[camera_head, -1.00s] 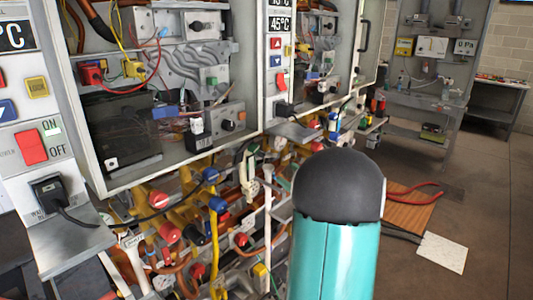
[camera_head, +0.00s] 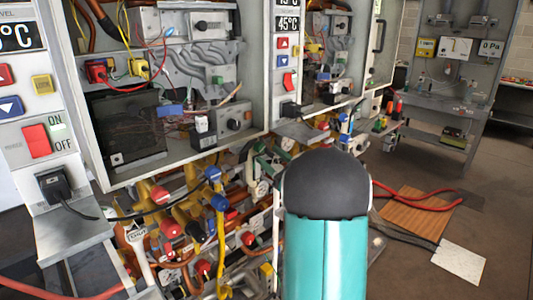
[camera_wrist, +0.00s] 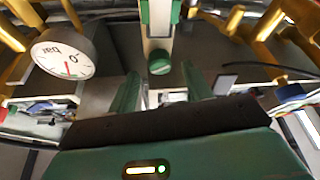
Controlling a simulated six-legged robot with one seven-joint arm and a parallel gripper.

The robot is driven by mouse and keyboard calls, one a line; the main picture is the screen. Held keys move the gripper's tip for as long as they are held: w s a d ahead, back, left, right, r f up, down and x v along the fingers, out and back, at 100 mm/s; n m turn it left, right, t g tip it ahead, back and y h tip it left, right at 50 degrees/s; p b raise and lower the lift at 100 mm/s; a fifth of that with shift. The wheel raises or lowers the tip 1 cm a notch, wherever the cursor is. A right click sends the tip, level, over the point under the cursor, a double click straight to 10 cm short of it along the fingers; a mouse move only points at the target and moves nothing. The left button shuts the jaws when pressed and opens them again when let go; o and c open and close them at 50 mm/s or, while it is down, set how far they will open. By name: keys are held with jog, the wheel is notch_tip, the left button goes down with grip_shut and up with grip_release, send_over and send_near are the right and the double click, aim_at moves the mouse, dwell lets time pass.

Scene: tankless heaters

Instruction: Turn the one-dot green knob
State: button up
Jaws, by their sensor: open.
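In the wrist view, a round green knob (camera_wrist: 159,67) with a pale slot or bar across it sits at the end of a white and green fitting (camera_wrist: 157,22). Dots on the knob are too small to make out. My gripper (camera_wrist: 160,78) is open, its two green fingers spread left and right. The knob appears between the fingertips or just beyond them; contact cannot be told. In the head view, my teal arm with its dark rounded cap blocks the gripper, and I cannot pick out this knob there.
A round pressure gauge (camera_wrist: 64,59) is close on the left in the wrist view, with brass pipes (camera_wrist: 265,35) on the right. In the head view, dense pipes and valves with blue (camera_head: 219,203) and red handles crowd below the open heater cabinet (camera_head: 92,178). Floor at right is clearer.

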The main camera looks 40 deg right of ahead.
jog(key=shift+x, duration=1.35)
jog(key=c, duration=1)
jog(key=shift+d+n+g+y, duration=0.1)
jog(key=shift+n+g+y, duration=0.1)
jog(key=shift+n+y, duration=0.6)
jog(key=shift+n+g+y, duration=0.2)
jog(key=shift+n+y, duration=0.1)
jog(key=shift+n, duration=0.9)
jog(key=o, duration=1)
jog(key=shift+s, duration=0.1)
jog(key=v, duration=1.3)
jog(key=shift+s, duration=0.35)
